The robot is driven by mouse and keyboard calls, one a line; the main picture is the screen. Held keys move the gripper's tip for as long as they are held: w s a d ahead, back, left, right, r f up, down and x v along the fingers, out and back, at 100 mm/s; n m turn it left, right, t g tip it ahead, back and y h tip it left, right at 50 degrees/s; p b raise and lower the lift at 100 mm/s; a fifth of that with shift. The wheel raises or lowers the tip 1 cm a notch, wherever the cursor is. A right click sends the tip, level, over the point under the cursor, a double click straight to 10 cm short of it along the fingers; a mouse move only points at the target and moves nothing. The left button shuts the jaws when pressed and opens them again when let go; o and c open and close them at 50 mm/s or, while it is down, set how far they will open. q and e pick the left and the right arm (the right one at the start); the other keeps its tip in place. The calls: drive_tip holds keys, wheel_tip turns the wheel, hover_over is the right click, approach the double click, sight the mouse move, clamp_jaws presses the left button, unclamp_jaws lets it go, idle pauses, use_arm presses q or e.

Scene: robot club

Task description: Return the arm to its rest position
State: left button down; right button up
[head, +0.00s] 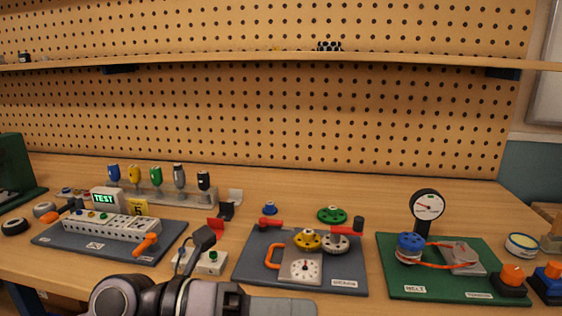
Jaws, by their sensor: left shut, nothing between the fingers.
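My left arm lies across the bottom edge of the head view. Its left gripper (284,306) points to the right, low in front of the bench, and is partly cut off by the frame's lower edge. The fingers are shut with nothing between them. A dark part on a thin stalk (203,237) rises above the wrist and overlaps the small white box behind it. My right gripper is not in view.
The wooden bench holds a grey board with a switch strip (110,226), a gear board (345,280) just beyond my gripper, and a green belt board with a gauge (460,288) at right. Orange-topped buttons (512,276) stand at far right. A pegboard (290,120) closes the back.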

use_arm(q)
drive_tip(key=w+a+r+n+t+h+p, duration=0.1)
drive_tip(key=w+a+n+t+h+p, duration=0.3)
drive_tip(key=n+t, duration=0.9)
drive_tip(key=w+a+f+n+t+y, duration=0.4)
drive_tip(key=a+f+n+y, duration=0.6)
drive_tip(key=n, duration=0.7)
drive_tip(key=s+a+f+n+g+y+p, duration=0.1)
drive_tip(key=s+a+f+n+g+y, duration=0.2)
drive_tip(key=s+f, duration=0.4)
drive_tip(key=s+a+f+n+g+y+p, duration=0.2)
drive_tip(key=s+f+n+y, duration=0.4)
drive_tip(key=f, duration=0.8)
drive_tip(key=shift+s+a+f+n+g, duration=0.15)
drive_tip(key=shift+s+a+n+g, duration=0.65)
drive_tip(key=shift+s+a+n, duration=0.35)
